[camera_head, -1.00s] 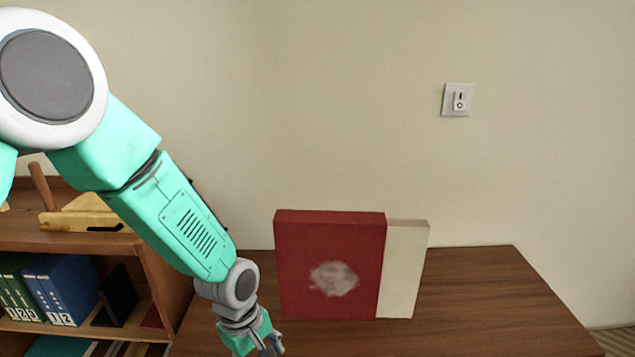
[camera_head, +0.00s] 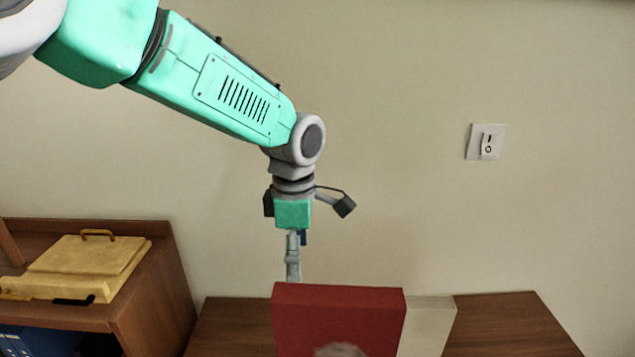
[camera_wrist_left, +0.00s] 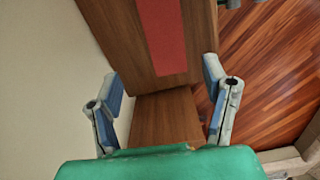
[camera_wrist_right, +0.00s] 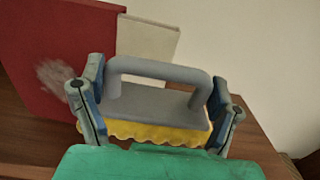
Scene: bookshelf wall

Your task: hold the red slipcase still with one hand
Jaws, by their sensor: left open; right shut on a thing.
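The red slipcase (camera_head: 335,312) stands upright on the brown wooden surface, with a pale smudge (camera_head: 340,350) on its front, cut off by the lower edge of the head view. My left gripper (camera_head: 292,262) points down just behind the slipcase's top left. In the left wrist view, its open, empty fingers (camera_wrist_left: 161,75) point toward the slipcase's red top (camera_wrist_left: 162,38), apart from it. My right gripper (camera_wrist_right: 157,80) is shut on the grey handle (camera_wrist_right: 160,70) of a yellow-bottomed scrubber (camera_wrist_right: 155,132), in front of the slipcase. It is outside the head view.
A cream block (camera_head: 428,325) stands beside the slipcase on its right. The wooden top (camera_head: 510,325) is clear farther right. A wall switch (camera_head: 486,142) is behind.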

